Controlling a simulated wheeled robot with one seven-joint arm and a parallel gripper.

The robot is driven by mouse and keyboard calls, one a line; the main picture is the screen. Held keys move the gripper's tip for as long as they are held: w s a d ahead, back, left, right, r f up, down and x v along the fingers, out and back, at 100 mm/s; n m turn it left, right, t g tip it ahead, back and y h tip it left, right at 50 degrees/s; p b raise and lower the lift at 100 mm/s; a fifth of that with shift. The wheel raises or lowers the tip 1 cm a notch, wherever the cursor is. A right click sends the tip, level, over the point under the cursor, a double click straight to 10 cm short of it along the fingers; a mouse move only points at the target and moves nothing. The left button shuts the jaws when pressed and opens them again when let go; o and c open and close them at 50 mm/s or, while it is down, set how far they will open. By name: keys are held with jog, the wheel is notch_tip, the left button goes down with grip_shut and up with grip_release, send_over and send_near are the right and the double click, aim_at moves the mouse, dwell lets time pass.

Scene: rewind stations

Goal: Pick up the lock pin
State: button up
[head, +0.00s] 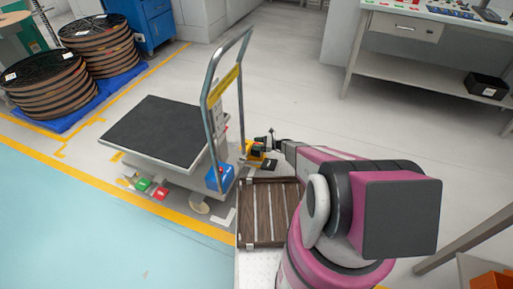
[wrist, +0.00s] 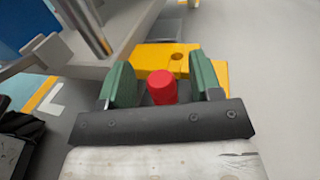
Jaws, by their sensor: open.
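The lock pin shows in the wrist view as a red, round-topped cylinder (wrist: 162,88). It stands in front of a yellow block (wrist: 152,57) that has a round hole in its top. My gripper (wrist: 162,76) is open, with one green finger on each side of the red pin. Gaps show between the pin and both fingers. The pin's lower part is hidden behind the gripper's dark front edge. In the head view my gripper (head: 270,139) is at the yellow block (head: 254,150), beside the cart's handle, and the red pin cannot be made out.
A platform cart (head: 160,130) with a tall metal handle (head: 212,95) stands close left of my gripper. A blue box (head: 219,178) is at its near corner. A brown slatted crate (head: 270,212) is below my arm. Reels stand at the upper left. Floor to the right is clear.

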jog(key=c, duration=1)
jog(key=shift+r, duration=0.1)
